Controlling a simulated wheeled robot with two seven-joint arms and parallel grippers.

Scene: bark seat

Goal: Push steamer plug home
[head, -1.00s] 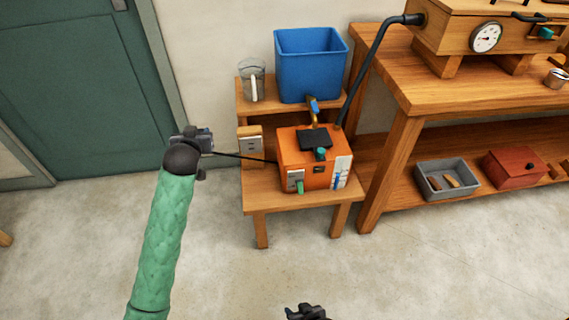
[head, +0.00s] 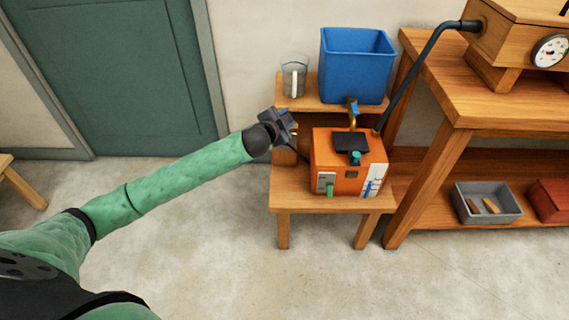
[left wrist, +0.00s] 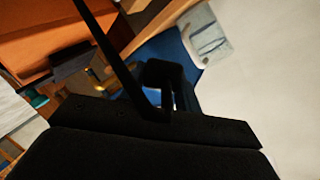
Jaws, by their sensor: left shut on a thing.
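The orange steamer (head: 335,158) stands on the low wooden stand (head: 290,203); its orange side fills the upper left of the left wrist view (left wrist: 50,30). My left gripper (head: 287,126) is just left of the steamer, in front of the place where the wooden socket block stands, and hides most of it. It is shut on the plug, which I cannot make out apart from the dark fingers. The black cord (left wrist: 103,45) crosses the left wrist view toward the gripper. Whether the plug touches the socket cannot be seen. My right gripper is out of view.
A glass jug (head: 294,78) and a blue bin (head: 355,65) stand on the upper shelf behind. A dark hose (head: 413,70) runs up to a wooden box on the right bench (head: 455,95). Floor in front is clear.

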